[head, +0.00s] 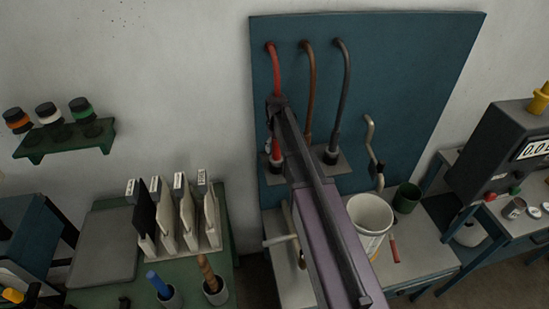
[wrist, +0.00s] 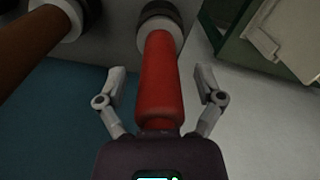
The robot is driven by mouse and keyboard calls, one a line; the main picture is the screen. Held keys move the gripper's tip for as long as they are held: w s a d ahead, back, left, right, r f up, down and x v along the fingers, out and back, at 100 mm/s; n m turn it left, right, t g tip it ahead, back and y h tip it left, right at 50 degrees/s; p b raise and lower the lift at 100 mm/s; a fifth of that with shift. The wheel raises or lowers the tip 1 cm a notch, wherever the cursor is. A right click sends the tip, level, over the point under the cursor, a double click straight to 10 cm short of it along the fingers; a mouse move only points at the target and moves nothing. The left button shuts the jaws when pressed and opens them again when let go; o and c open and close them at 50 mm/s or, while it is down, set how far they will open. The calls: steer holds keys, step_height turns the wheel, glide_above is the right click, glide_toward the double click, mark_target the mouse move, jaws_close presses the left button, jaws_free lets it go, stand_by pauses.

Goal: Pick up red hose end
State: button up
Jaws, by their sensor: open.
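The red hose (head: 275,70) comes out of the upper left of the blue panel and hangs down. Its lower end (head: 276,150) is at a small grey bracket (head: 273,172), partly hidden by my arm in the head view. In the wrist view the red hose end (wrist: 157,85) lies between the two open fingers of my gripper (wrist: 160,88), with a visible gap on each side. A dark collar and pale ring show at its far end. In the head view my gripper (head: 277,108) is at the red hose, its fingers hard to make out.
A brown hose (head: 308,90) and a black hose (head: 343,95) hang to the right; the brown one is close by in the wrist view (wrist: 30,45). A white bucket (head: 370,212) and green cup (head: 407,197) stand below. Upright labelled boards (head: 180,215) stand left.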

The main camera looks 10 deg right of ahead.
stand_by(0.4)
jaws_close()
steer(key=shift+r, duration=0.15)
step_height(320, 180, up, 10)
steer(key=p, duration=1)
steer(key=shift+f, duration=0.2)
stand_by(1.1)
